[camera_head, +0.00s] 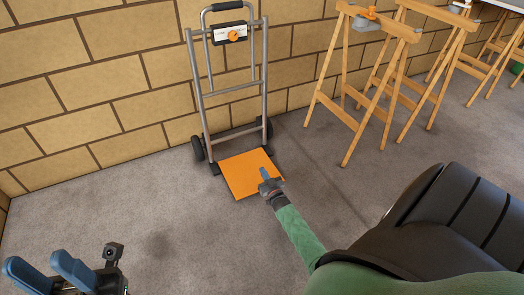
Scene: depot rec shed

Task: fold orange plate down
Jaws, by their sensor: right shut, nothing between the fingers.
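A grey hand truck (204,92) stands upright against the brick wall. Its orange plate (238,175) sticks out from the bottom of the frame towards me and looks flat, at or close to the floor. My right gripper (264,173) is shut and empty over the right part of the plate, near its front edge. I cannot tell whether its fingertips touch the plate. My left gripper (37,262) is open and empty at the lower left, well away from the hand truck.
Wooden trestles (357,88) stand along the wall to the right, one with an orange and grey thing (366,17) on top. A black wheel (198,148) sits at each side of the truck's foot. The grey carpet (110,205) on the left is clear.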

